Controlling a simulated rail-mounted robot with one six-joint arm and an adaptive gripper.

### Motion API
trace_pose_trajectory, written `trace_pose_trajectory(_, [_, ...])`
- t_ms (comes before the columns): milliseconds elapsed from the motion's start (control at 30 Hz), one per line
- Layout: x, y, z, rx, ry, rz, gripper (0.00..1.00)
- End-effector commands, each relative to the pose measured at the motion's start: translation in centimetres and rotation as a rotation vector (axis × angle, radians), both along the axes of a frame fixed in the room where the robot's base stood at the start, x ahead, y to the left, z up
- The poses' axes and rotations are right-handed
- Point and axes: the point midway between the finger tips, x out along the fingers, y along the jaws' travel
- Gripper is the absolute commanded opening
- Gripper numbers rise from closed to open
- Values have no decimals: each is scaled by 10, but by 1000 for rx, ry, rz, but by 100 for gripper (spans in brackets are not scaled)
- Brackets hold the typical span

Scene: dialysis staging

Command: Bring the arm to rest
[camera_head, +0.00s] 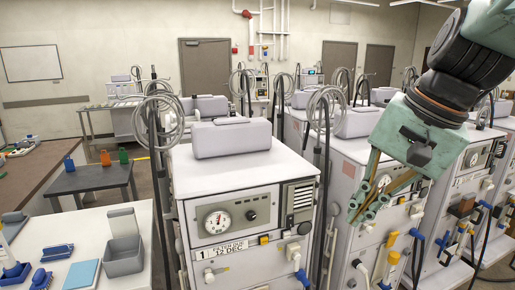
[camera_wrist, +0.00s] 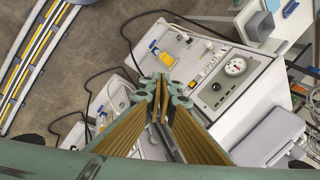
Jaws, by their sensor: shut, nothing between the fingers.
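My gripper (camera_head: 364,204) is at the right of the head view, at the end of my green and black arm, which comes in from the upper right. Its fingers point down and to the left, in front of the dialysis machines. In the wrist view my gripper (camera_wrist: 163,90) shows its fingertips together, with nothing between them. It hangs in the air; I see no clear contact with any machine. The nearest machine (camera_head: 247,186) has a round gauge and a label reading "12 DEC", and stands left of my gripper. The wrist view shows a machine with a gauge (camera_wrist: 235,67) right of the fingertips.
More machines stand behind and to the right of my gripper, with coiled hoses (camera_head: 160,118) on poles. A white table (camera_head: 130,217) with a grey bin (camera_head: 124,256) and blue items is at the lower left. Dark cables cross the open floor (camera_wrist: 110,60) in the wrist view.

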Motion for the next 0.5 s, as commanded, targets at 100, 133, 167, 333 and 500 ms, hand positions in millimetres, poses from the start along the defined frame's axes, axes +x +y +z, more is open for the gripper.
trace_pose_trajectory(100, [-22, 5, 3, -39, -14, 55, 0])
trace_pose_trajectory(133, [-28, 5, 3, -49, -16, 69, 0])
trace_pose_trajectory(167, [-33, 6, 3, -58, -20, 81, 0])
trace_pose_trajectory(333, [-63, 9, 4, -112, -36, 156, 0])
trace_pose_trajectory(500, [-92, 10, 3, -168, -54, 230, 0])
